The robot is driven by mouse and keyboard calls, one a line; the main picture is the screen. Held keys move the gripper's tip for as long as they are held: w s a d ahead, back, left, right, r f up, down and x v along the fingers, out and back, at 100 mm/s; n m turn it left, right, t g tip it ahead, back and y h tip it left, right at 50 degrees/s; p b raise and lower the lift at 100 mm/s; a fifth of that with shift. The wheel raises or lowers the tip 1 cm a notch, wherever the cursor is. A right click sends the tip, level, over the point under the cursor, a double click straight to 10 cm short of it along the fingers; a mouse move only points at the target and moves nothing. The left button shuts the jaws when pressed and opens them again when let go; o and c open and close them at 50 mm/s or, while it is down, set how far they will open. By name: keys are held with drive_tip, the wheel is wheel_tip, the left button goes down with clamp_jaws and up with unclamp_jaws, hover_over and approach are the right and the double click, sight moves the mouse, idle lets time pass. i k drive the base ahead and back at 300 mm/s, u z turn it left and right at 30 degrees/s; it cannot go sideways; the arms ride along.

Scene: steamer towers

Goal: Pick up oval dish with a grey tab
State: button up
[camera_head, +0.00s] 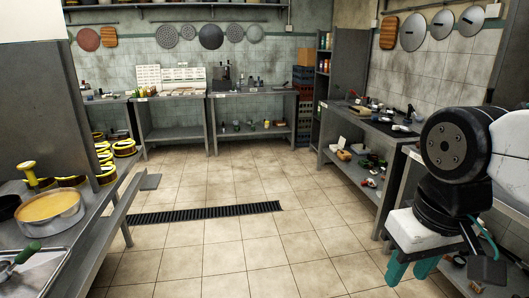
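I cannot make out an oval dish with a grey tab in this view; the small items on the counters and shelves are too small to tell apart. My gripper (410,270) is at the lower right, pointing down, with two teal fingers. The fingers stand apart with a gap between them, and nothing shows in the gap. It is in front of the right-hand counter and hides part of it.
A grey counter (379,132) with small items stands on the right. Back tables (175,97) hold boxes and small things. At left, a metal table (100,225) bears a round pan with yellow contents (48,207) and a tray (62,262). The tiled floor (215,240) between is clear.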

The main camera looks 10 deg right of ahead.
sight(406, 130)
drive_tip(key=z, duration=0.25)
drive_tip(key=i, duration=2)
drive_tip(key=z, duration=0.65)
drive_tip(key=i, duration=2.15)
drive_tip(key=z, duration=0.35)
